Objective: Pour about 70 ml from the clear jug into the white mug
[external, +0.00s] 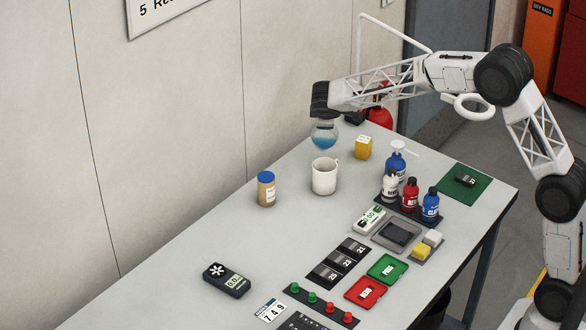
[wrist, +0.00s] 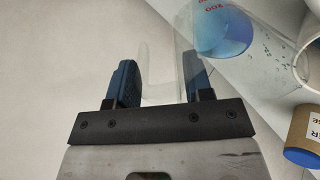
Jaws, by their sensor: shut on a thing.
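The clear jug (external: 324,134) holds blue liquid and hangs in the air just above the white mug (external: 324,178), beyond its rim in the external view. The mug stands upright on the table; its inside is too small to read. In the wrist view, my gripper (wrist: 162,80) has its two fingers on either side of the jug's clear handle, shut on it. The blue liquid in the jug (wrist: 228,32) shows at the upper right. Part of the mug (wrist: 311,62) shows at the right edge. I see no clear stream, and the jug's exact tilt is hard to tell.
A brown jar with a blue lid (external: 266,190) stands left of the mug. A scale (external: 396,234) and small items fill the front. The table left of the meter (external: 227,279) is clear.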

